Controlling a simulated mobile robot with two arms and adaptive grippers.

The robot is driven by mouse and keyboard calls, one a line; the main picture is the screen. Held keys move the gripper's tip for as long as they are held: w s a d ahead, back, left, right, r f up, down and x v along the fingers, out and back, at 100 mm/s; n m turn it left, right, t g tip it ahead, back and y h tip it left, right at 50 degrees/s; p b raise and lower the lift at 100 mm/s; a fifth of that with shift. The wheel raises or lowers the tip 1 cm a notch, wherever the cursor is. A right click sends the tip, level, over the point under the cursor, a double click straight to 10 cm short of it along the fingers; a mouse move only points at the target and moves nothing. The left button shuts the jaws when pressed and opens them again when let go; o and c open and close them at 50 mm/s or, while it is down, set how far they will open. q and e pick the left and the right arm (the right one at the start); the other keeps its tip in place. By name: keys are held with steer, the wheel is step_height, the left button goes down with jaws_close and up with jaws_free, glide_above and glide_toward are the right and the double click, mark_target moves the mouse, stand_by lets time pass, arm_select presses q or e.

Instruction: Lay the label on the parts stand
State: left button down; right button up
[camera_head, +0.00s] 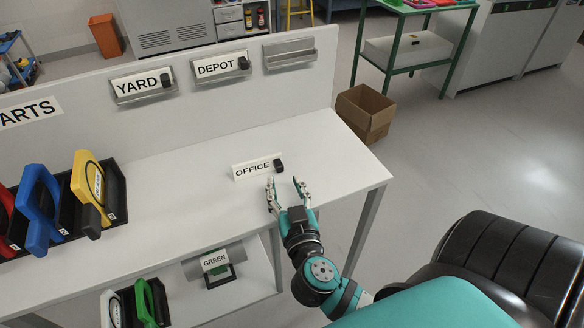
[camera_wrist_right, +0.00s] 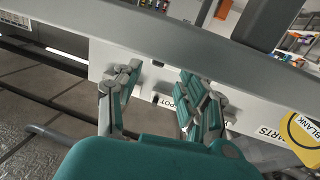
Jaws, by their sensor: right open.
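A white label reading OFFICE (camera_head: 252,170) with a small black block at its right end stands on the white top of the parts stand (camera_head: 190,165). The stand's back panel carries a sign ending in ARTS (camera_head: 30,111), cut off at the left edge. My right gripper (camera_head: 286,181) is open and empty, just to the right of and nearer than the OFFICE label; no contact is visible. In the right wrist view its two spread fingers (camera_wrist_right: 158,95) show with nothing held between them. I cannot make out the OFFICE label there. My left gripper is not in view.
The back panel holds YARD (camera_head: 138,85) and DEPOT (camera_head: 215,68) labels and an empty holder (camera_head: 289,52). Blue (camera_head: 38,210) and yellow (camera_head: 88,180) handled items stand in black trays at left. A GREEN label (camera_head: 214,260) sits below. A cardboard box (camera_head: 366,112) is beyond the stand.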

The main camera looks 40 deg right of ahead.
steer(key=v, duration=0.7)
stand_by(0.3)
